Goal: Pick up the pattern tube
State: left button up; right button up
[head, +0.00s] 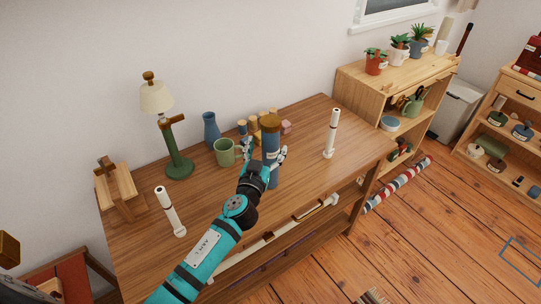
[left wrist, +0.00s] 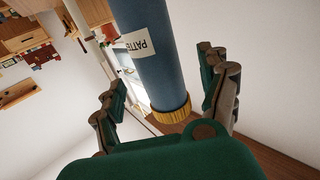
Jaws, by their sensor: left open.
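The pattern tube (head: 271,144) is a blue cylinder with a brown cap, standing upright on the wooden table (head: 318,180). In the left wrist view the tube (left wrist: 160,65) shows a white label with part of the word "PATTE" and a yellow-tan ring at its end. My left gripper (head: 268,158) is open, with its fingers on either side of the tube. In the left wrist view the fingers of the left gripper (left wrist: 163,90) stand apart, and gaps show between them and the tube. My right gripper is not in view.
White candle-like sticks stand left (head: 170,212) and right (head: 331,134). A green lamp (head: 177,160) stands at the back left. The table's right part is mostly clear.

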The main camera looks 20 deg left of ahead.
pick_arm(q)
jog(key=w, duration=0.4)
jog(key=shift+w+r+p, duration=0.15)
jog(key=shift+p, duration=0.15)
jog(key=shift+r, duration=0.1)
grip_shut()
